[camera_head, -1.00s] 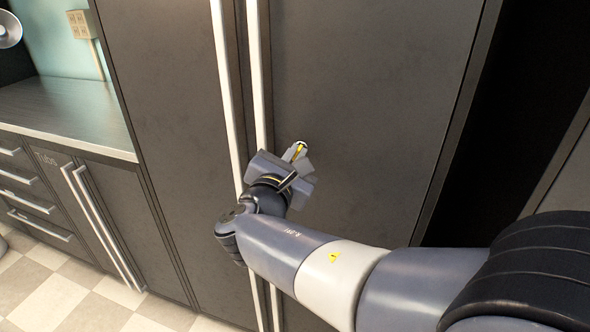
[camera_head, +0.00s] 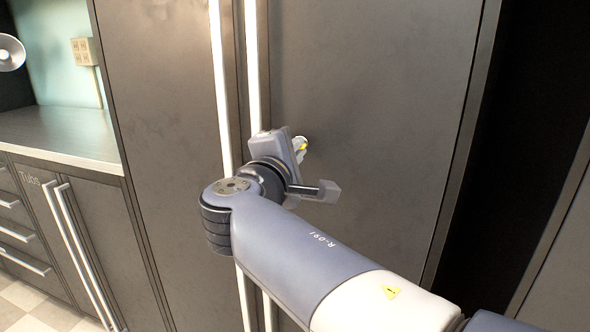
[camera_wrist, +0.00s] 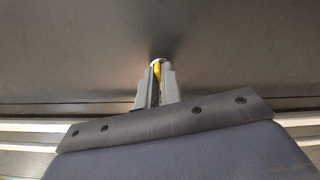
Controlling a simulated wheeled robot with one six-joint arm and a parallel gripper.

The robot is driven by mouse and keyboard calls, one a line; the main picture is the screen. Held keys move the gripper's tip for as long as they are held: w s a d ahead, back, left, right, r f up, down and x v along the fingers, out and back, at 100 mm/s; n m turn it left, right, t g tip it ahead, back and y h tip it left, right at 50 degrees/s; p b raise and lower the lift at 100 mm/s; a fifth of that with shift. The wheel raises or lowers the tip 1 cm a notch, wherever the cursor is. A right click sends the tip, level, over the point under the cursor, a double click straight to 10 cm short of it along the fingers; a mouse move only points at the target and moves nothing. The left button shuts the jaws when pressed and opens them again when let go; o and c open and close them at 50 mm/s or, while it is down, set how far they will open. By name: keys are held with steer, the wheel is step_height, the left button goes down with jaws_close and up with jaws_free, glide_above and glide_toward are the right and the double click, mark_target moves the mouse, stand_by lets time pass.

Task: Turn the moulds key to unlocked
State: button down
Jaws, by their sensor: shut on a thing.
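The yellow key (camera_head: 302,147) sits in a pale round lock (camera_head: 304,141) on the right door of the tall dark cabinet. My gripper (camera_head: 297,152) is at the lock, its body just left of and below it. In the wrist view, the two grey fingers of my gripper (camera_wrist: 157,84) are closed on the yellow key (camera_wrist: 157,70), with the pale lock (camera_wrist: 156,62) just beyond the tips. Most of the key is hidden between the fingers. No lock marking is readable.
Two long pale vertical handles, the left one (camera_head: 220,90) and the right one (camera_head: 252,80), run close beside my gripper. A low counter (camera_head: 60,135) with drawers and a cupboard marked "Tubs" stands at left. A dark gap lies right of the cabinet.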

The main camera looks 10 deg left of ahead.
steer(key=shift+f+m+b, duration=0.15)
steer(key=shift+m+b, duration=1.2)
steer(key=shift+m, duration=0.05)
steer(key=c, duration=1.6)
jaws_free()
steer(key=s, duration=0.3)
steer(key=s+p, duration=0.1)
steer(key=s, duration=0.6)
steer(key=shift+s+a, duration=0.4)
steer(key=shift+w, duration=0.1)
